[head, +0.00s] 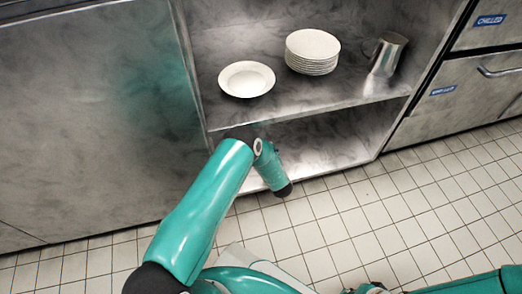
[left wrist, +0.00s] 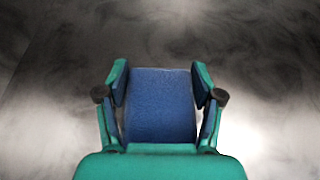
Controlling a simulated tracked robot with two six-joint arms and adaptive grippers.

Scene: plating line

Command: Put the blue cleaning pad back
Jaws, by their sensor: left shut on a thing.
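The blue cleaning pad (left wrist: 160,112) is between the fingers of my left gripper (left wrist: 160,79) in the left wrist view. The gripper is shut on it, with one finger against each side. Mottled grey metal fills the view beyond the pad; I cannot tell whether the pad touches it. In the head view my left arm reaches to the front of the lower shelf opening, and neither its gripper nor the pad can be made out. My right gripper is not in view; only part of that arm shows at the bottom right.
The upper steel shelf (head: 300,104) holds a white bowl (head: 246,79), a stack of white plates (head: 312,52) and a metal cup (head: 387,54). The visible part of the lower shelf (head: 335,145) looks empty. Drawers (head: 455,92) stand at right. The tiled floor (head: 400,215) is clear.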

